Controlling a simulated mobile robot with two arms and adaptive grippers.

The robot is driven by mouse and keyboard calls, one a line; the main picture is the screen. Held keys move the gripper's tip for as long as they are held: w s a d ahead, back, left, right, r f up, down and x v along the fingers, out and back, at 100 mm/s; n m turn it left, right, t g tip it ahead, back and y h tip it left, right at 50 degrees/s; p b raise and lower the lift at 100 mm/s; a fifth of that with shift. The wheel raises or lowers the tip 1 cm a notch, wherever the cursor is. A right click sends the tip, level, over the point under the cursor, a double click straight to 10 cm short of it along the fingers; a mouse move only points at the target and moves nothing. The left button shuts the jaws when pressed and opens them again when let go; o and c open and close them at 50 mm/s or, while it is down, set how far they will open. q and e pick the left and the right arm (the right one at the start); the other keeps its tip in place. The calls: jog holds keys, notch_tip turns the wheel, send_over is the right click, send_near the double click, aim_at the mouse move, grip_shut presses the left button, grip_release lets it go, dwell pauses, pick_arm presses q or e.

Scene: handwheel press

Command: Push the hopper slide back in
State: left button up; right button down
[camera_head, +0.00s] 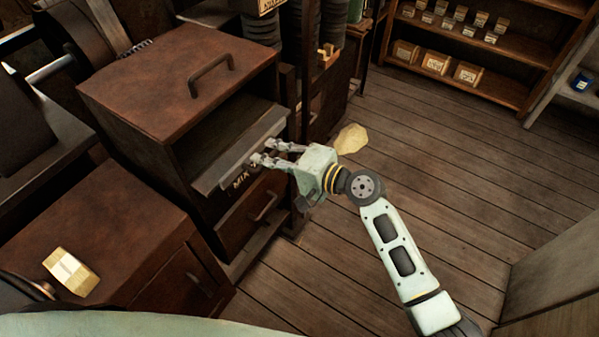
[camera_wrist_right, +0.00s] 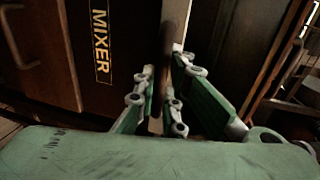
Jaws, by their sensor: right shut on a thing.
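The hopper slide (camera_head: 235,153) is a grey metal tray with a pale front lip, standing partly out of the brown cabinet (camera_head: 165,90) below its rust-brown lid. My right gripper (camera_head: 263,152) reaches in from the right, with its fingers at the slide's front edge. How far the slide reaches inside the cabinet is hidden. My left gripper is not in view.
Below the slide is a drawer (camera_head: 255,208) with a bar handle. A lower brown cabinet (camera_head: 130,235) stands at the front left. A shelf (camera_head: 480,75) with several small boxes stands at the back right. Plank floor lies open to the right.

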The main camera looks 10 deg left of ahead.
jog(key=x, duration=0.3)
jog(key=shift+w+a+r+b, duration=0.1)
jog(key=shift+a+r+b, duration=0.15)
jog(key=shift+r+b, duration=0.1)
jog(key=c, duration=1.8)
grip_release()
send_near(259, 150)
jog(key=shift+v, duration=1)
jog(key=shift+r, duration=0.1)
